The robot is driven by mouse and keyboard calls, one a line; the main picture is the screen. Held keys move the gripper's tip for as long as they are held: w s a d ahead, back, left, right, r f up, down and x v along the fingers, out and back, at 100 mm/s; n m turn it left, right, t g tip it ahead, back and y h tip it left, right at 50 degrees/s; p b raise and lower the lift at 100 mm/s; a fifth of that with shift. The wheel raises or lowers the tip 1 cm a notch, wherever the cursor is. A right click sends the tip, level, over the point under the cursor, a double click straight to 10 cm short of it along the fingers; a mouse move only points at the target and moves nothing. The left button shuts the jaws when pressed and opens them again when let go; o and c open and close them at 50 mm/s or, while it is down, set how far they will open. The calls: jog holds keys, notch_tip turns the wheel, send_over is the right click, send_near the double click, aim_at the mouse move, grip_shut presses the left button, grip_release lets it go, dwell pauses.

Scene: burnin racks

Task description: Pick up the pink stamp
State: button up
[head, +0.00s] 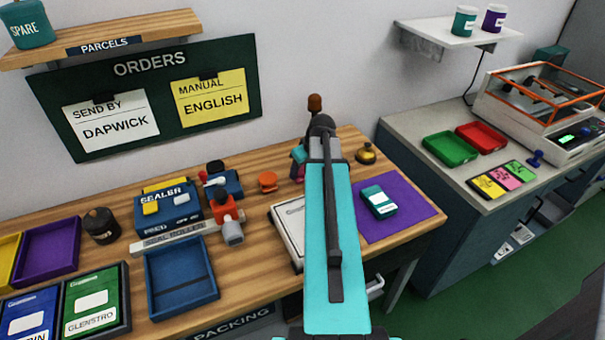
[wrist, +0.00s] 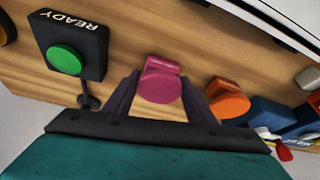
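The pink stamp (wrist: 160,85) stands on the wooden bench in the middle of the wrist view. My gripper (wrist: 161,76) is open, with one dark finger on each side of the stamp in the picture. Narrow gaps show between the fingers and the stamp. I cannot tell whether the fingertips are down around it or still above it. In the head view my arm hides most of this spot; only a small pink patch (head: 297,174) shows beside the arm.
An orange stamp (wrist: 228,98) stands just right of my right finger. A black READY box (wrist: 72,45) with a green button is to the left. In the head view, a purple mat (head: 405,205) with a teal device (head: 379,201) lies right of my arm. A blue tray (head: 181,278) is at left.

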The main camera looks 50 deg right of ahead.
aim_at(303, 168)
jog(key=shift+r, duration=0.1)
jog(key=shift+c, duration=0.2)
jog(key=shift+r+b, duration=0.6)
jog(key=shift+r, duration=0.95)
jog(key=s+d+r+b, duration=0.1)
jog(key=s+b, duration=0.2)
jog(key=s, duration=1.3)
jog(key=shift+r, duration=0.35)
jog(key=shift+d, duration=0.1)
